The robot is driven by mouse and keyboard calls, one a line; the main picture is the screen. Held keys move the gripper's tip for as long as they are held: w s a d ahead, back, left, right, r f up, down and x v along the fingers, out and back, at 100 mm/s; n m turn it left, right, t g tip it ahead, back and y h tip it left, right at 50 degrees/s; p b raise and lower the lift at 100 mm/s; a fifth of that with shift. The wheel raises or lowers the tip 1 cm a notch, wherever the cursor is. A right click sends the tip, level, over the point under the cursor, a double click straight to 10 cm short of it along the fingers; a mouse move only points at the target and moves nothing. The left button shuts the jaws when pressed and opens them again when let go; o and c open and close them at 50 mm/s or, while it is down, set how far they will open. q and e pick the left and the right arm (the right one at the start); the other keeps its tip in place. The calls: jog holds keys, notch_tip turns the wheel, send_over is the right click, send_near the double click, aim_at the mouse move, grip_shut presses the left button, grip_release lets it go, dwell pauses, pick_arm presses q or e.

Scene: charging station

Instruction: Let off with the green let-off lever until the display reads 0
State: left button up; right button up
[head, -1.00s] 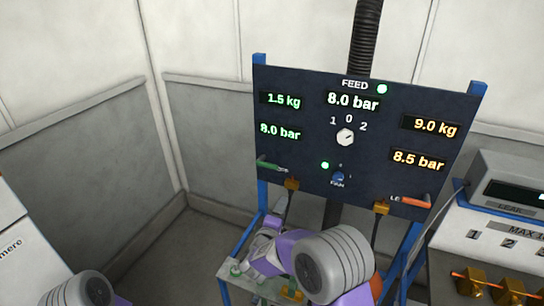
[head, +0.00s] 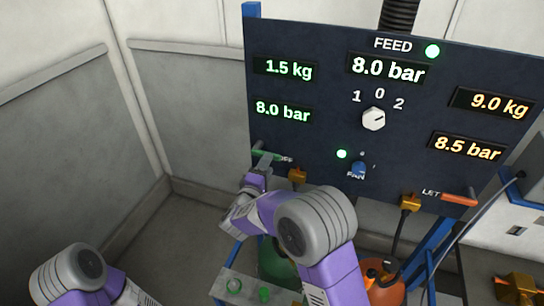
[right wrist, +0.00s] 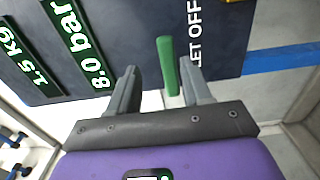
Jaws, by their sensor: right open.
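The green let-off lever (head: 274,155) sits at the lower left of the dark panel (head: 325,85), partly hidden by my gripper. In the right wrist view the lever (right wrist: 167,66) stands between the open fingers, nearer the right one, under the "LET OFF" lettering. My right gripper (head: 263,162) is open at the lever; its fingers also show in the wrist view (right wrist: 158,72). The green displays above the lever read 1.5 kg (head: 289,69) and 8.0 bar (head: 283,112). My left arm shows at the lower left, but its gripper is out of view.
An orange lever (head: 459,200) sits at the panel's lower right, below displays of 9.0 kg (head: 499,105) and 8.5 bar (head: 467,147). A selector knob (head: 373,118) and a blue fan knob (head: 358,170) are mid-panel. The FEED display (head: 387,70) reads 8.0 bar.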

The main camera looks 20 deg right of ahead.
jog(key=f+x, duration=0.1)
jog(key=x, duration=0.7)
jog(key=shift+b, duration=0.35)
jog(key=shift+w+a, duration=0.1)
jog(key=shift+c, duration=0.2)
grip_shut()
